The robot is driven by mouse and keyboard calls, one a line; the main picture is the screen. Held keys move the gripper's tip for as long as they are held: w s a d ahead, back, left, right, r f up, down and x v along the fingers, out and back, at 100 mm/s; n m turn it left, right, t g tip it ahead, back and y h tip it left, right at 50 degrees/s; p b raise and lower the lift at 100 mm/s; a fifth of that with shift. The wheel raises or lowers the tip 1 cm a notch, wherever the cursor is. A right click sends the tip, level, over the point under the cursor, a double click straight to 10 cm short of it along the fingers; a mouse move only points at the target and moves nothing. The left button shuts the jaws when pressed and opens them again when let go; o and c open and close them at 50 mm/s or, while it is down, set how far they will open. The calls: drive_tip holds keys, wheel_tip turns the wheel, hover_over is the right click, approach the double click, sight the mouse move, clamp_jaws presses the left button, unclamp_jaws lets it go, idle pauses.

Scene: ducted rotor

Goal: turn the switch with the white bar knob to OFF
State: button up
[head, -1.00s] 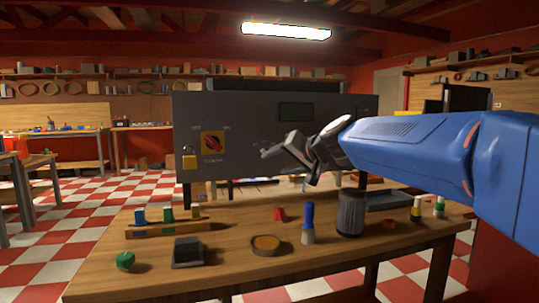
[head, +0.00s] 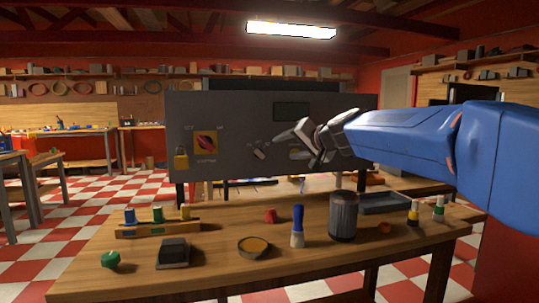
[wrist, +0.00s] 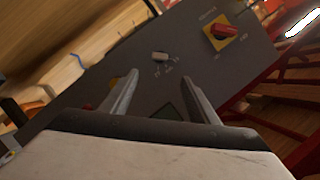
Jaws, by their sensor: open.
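The white bar knob (wrist: 160,57) is a small pale bar on the dark grey panel (wrist: 125,60) in the wrist view. It lies roughly level across that picture, with small marks below it too small to read. In the head view the knob (head: 258,152) shows small, just left of my gripper (head: 284,146). My gripper is open and empty, in front of the panel. In the wrist view its two fingers (wrist: 160,78) stand apart, with the knob beyond the gap between their tips. They appear apart from the knob.
A red rotary switch on a yellow plate (head: 205,143) and a yellow padlock (head: 181,158) are on the panel's left. A dark display (head: 291,111) is above right of the knob. The workbench (head: 215,272) in front carries a dark cup (head: 343,216), a blue-handled brush (head: 298,226) and several small items.

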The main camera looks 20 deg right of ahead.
sight(261, 154)
drive_tip(key=x, duration=1.7)
drive_tip(key=shift+w+a, duration=0.15)
drive_tip(key=shift+w, duration=0.05)
drive_tip(key=c, duration=1)
